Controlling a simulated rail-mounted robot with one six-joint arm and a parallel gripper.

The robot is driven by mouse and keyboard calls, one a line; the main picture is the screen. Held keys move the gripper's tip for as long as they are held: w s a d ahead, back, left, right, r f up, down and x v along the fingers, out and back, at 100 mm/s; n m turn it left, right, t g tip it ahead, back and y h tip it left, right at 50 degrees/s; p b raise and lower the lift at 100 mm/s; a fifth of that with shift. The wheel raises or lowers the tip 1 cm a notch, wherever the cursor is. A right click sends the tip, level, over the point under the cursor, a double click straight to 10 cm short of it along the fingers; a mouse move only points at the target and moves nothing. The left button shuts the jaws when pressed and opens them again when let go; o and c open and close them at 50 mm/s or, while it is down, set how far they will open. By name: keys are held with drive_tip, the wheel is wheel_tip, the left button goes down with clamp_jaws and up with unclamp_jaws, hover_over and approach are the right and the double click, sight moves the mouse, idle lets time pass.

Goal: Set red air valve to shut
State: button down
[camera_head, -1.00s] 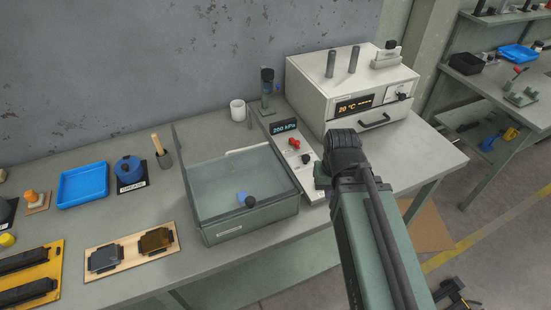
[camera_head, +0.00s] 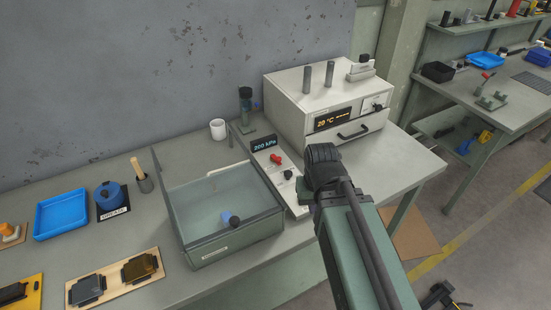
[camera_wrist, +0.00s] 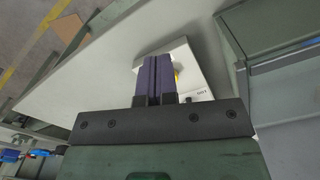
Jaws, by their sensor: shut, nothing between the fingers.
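The red air valve handle (camera_head: 276,160) sits on a narrow white control panel (camera_head: 262,169), just below a display (camera_head: 263,144) reading 200 hPa. A black knob (camera_head: 288,174) is nearer on the same panel. My arm stands right of the panel in the head view and hides its own fingers there. In the wrist view my gripper (camera_wrist: 155,75) has its dark fingers together and empty. They lie in front of a white panel end (camera_wrist: 185,57) with a small label and a yellow spot. The red valve does not show in the wrist view.
A glass-walled chamber (camera_head: 205,252) stands left of the panel. A white oven (camera_head: 290,95) stands behind and right. The bench's right end (camera_head: 412,165) is clear.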

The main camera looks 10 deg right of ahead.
drive_tip(key=c, duration=1.8)
unclamp_jaws()
drive_tip(key=shift+c, duration=0.2)
drive_tip(key=shift+o, duration=1.1)
drive_tip(key=shift+a+r+p, duration=0.1)
drive_tip(key=shift+r+p, duration=0.3)
drive_tip(key=o, duration=0.5)
drive_tip(key=w+a+r+p, duration=0.2)
drive_tip(key=w+r+p, duration=0.3)
drive_tip(key=w, duration=0.6)
drive_tip(key=shift+w+a+r, duration=0.2)
drive_tip(key=shift+a, duration=0.2)
drive_tip(key=shift+o, duration=0.4)
drive_tip(key=w+a+r+m+p, duration=0.1)
drive_tip(key=w, duration=0.6)
drive_tip(key=shift+w+a+p, duration=0.3)
drive_tip(key=shift+a+p, duration=0.05)
drive_tip(key=m, duration=0.4)
approach(279, 158)
wheel_tip(279, 158, down, 9)
drive_tip(key=b, duration=1.1)
drive_tip(key=shift+w+b, duration=0.1)
drive_tip(key=shift+b, duration=0.2)
drive_tip(key=shift+r, duration=0.15)
drive_tip(key=shift+c, duration=0.3)
